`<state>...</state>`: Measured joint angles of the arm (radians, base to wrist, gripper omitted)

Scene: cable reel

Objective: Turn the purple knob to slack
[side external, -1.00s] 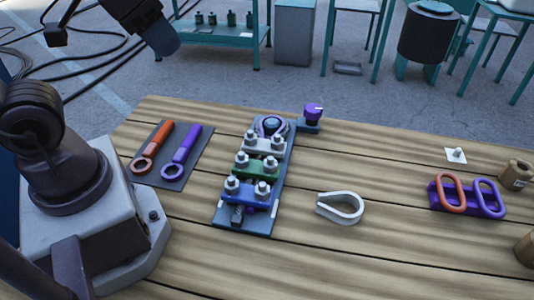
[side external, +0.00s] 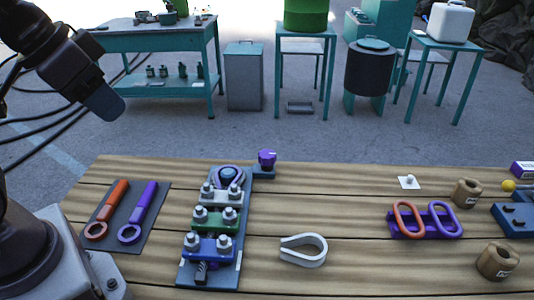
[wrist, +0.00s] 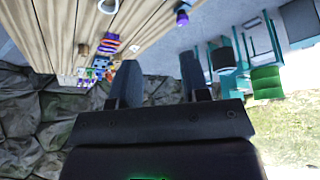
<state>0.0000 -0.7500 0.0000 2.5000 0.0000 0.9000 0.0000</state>
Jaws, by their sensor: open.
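The purple knob (side external: 267,159) stands on a small blue-grey bracket (side external: 264,173) at the far right corner of the clamp board (side external: 208,283). The board carries white, green and blue clamp bars with bolts, and a purple-rimmed loop near the knob. Any mark on the knob is too small to read. My gripper (side external: 105,106) hangs in the air at the upper left, well away from the knob. In the wrist view, my gripper (wrist: 158,78) has its two fingers apart with nothing between them. A small purple thing there, perhaps the knob (wrist: 182,17), lies beyond the fingers.
Orange and purple wrenches (side external: 131,218) lie on a dark mat at left. A white U-shaped piece (side external: 304,250) lies right of the board. Orange and purple links (side external: 425,219) stand in a purple holder farther right, near wooden blocks (side external: 467,193). Bare tabletop surrounds the knob's right side.

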